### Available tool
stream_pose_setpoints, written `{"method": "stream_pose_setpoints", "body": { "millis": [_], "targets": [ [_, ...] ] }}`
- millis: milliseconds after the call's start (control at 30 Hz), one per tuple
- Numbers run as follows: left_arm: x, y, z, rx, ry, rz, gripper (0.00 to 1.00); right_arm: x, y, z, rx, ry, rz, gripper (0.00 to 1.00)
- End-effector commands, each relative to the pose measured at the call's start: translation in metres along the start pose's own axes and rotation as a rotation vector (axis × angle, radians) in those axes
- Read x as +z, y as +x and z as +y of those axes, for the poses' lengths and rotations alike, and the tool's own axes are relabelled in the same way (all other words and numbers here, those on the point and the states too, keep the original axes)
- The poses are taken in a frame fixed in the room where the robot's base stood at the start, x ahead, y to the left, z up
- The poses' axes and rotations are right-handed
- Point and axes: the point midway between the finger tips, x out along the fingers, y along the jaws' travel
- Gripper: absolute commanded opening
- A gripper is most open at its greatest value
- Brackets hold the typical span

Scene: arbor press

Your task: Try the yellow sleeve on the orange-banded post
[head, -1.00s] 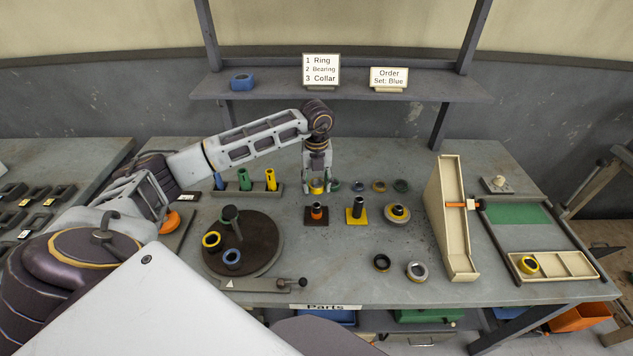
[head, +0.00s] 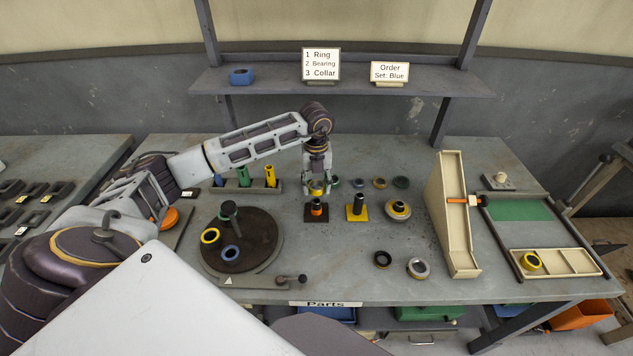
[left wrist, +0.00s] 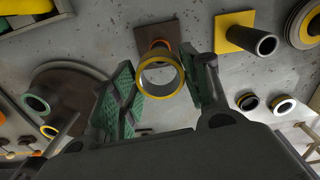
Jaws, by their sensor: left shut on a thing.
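My left gripper (head: 317,192) is shut on the yellow sleeve (head: 317,187), a short open ring. The left wrist view shows the sleeve (left wrist: 160,75) between the green-padded fingers, with its opening towards the camera. The orange-banded post (head: 316,208) stands upright on a brown square base, just in front of and below the sleeve in the head view. In the left wrist view the post's base (left wrist: 157,32) shows beyond the sleeve, which hides part of the post. The sleeve appears to be above the post and apart from it. My right gripper is out of view.
A post on a yellow base (head: 357,208) stands close on the right, then a stacked ring piece (head: 397,210). A dark turntable (head: 240,240) is on the left. A rack (head: 250,187) and several rings lie behind. A beige chute (head: 455,215) stands further right.

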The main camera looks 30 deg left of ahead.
Motion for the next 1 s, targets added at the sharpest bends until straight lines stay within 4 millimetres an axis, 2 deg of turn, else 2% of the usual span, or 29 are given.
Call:
{"method": "stream_pose_setpoints", "body": {
  "millis": [533, 1000],
  "targets": [
    [0.0, 0.034, 0.0, -0.001, 0.0, 0.0, 0.16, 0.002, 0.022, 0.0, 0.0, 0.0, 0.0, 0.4],
    [0.0, 0.041, 0.0, -0.001, 0.0, -0.001, 0.16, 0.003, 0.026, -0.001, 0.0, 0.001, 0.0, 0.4]
  ]
}}
